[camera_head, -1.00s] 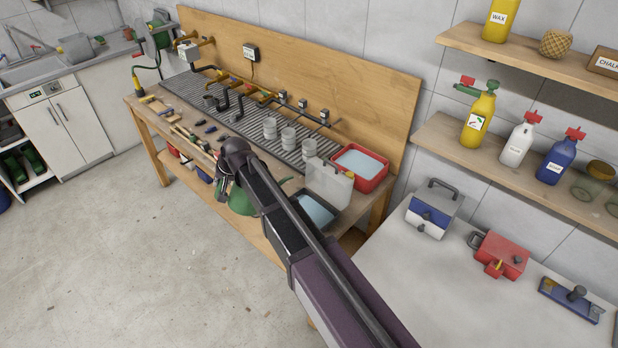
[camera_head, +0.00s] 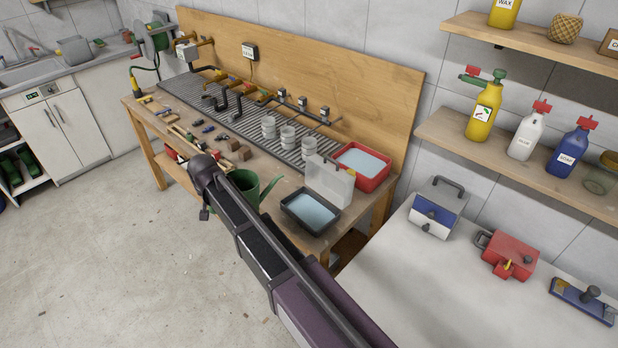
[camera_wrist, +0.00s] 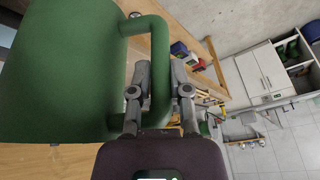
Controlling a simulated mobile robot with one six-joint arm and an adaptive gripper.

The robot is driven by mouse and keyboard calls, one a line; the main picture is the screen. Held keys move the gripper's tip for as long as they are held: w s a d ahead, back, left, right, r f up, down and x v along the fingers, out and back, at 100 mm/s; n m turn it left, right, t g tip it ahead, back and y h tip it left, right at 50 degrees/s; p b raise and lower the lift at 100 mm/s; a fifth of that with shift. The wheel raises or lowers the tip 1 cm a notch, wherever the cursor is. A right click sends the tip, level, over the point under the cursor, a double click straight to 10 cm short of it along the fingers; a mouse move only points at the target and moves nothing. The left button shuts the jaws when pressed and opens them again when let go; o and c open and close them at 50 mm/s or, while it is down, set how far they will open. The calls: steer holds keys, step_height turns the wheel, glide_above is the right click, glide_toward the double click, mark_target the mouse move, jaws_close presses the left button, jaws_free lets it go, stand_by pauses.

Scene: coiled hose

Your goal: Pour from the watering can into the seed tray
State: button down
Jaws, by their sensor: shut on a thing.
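The green watering can (camera_head: 246,183) is partly hidden behind my arm in the head view, near the front edge of the workbench. Its spout points right, towards a black tray (camera_head: 291,221) with a pale blue surface, which looks like the seed tray. The spout tip is left of the tray, not over it. In the wrist view the can's body (camera_wrist: 60,70) fills the upper left. My gripper (camera_wrist: 160,78) is shut on the can's handle (camera_wrist: 158,40), with a finger on each side. The can looks roughly upright; its base is hidden, so contact with the bench is unclear.
A clear upright container (camera_head: 330,183) stands right behind the black tray. A red tub (camera_head: 372,183) with a pale surface is behind that. Several grey cups (camera_head: 288,137) stand on the slatted mat. Small tools and blocks lie along the bench's front. A white counter (camera_head: 400,270) is at right.

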mark_target(210, 209)
steer(key=shift+s+a+f+h+b, duration=0.1)
steer(key=shift+a+f+h+b, duration=0.1)
steer(key=shift+f+b, duration=0.3)
steer(key=shift+s+a+f+h+b, duration=0.1)
steer(key=shift+f+h+b, duration=0.1)
steer(key=shift+f+b, duration=0.3)
steer(key=shift+a+f+h+b, duration=0.2)
steer(key=shift+f+b, duration=0.15)
steer(key=shift+f, duration=0.2)
steer(key=shift+t, duration=0.3)
